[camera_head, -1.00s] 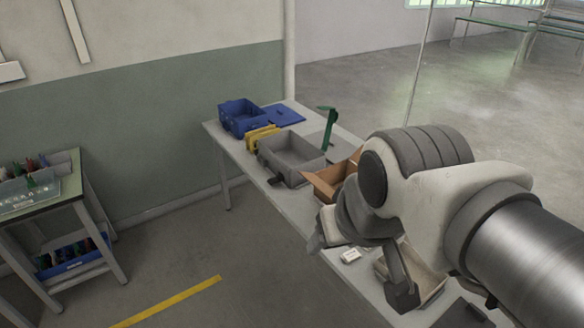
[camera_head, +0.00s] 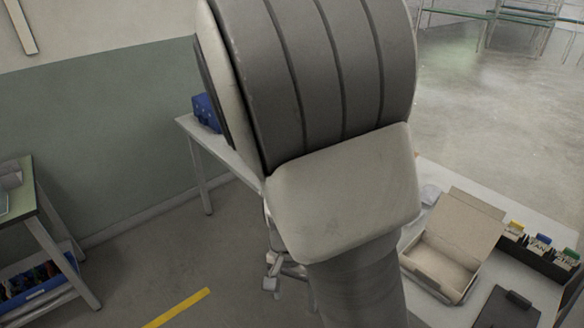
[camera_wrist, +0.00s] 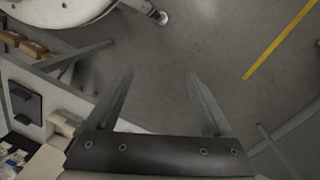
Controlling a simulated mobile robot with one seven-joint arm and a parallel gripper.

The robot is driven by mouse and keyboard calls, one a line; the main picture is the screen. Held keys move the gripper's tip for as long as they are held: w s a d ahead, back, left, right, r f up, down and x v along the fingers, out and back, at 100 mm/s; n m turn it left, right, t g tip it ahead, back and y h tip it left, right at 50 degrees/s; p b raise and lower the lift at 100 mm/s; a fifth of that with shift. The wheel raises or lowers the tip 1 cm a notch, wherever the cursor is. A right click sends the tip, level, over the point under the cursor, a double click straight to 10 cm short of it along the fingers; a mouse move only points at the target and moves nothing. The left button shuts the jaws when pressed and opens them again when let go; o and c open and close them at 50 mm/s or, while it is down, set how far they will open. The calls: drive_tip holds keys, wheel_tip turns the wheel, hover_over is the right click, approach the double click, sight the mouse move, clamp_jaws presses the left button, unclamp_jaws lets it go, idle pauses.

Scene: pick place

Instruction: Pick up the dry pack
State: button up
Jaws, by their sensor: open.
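I cannot pick out the dry pack for certain in either view now. A small pale item (camera_head: 429,194) lies on the table beside the open cardboard box, partly cut off by my arm; I cannot tell what it is. My gripper (camera_wrist: 160,76) is open and empty in the wrist view, with its two fingers apart over the grey floor.
The open cardboard box (camera_head: 440,262) stands on the table, with a dark clipboard (camera_head: 505,310) and a black organiser (camera_head: 541,252) nearby. A blue bin (camera_head: 205,112) sits at the far end. The floor holds a yellow line (camera_head: 178,307).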

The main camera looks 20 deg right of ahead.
drive_tip(key=w+d+f+m+h+b, duration=0.2)
drive_tip(key=d+f+m+h+b, duration=0.2)
drive_tip(key=d+f+h+b, duration=0.55)
drive_tip(key=w+d+r+m+t+h+b, duration=0.1)
drive_tip(key=w+d+m+t+h+b, duration=0.15)
drive_tip(key=w+t, duration=0.4)
drive_tip(key=shift+n+g+h, duration=0.3)
drive_tip(key=shift+n+g, duration=0.05)
drive_tip(key=shift+g, duration=0.2)
drive_tip(key=b+x, duration=0.1)
drive_tip(key=x, duration=0.3)
drive_tip(key=w+b+x, duration=0.1)
drive_tip(key=x, duration=0.3)
drive_tip(key=b+x, duration=0.1)
drive_tip(key=x, duration=0.3)
drive_tip(key=shift+w, duration=0.3)
drive_tip(key=shift+s+f+b+x, duration=0.15)
drive_tip(key=shift+b+x, duration=0.25)
drive_tip(key=shift+x, duration=0.9)
drive_tip(key=shift+s+f+b+x, duration=0.1)
drive_tip(key=shift+s+b+x, duration=0.2)
drive_tip(key=shift+x, duration=0.95)
drive_tip(key=shift+w, duration=0.1)
clamp_jaws()
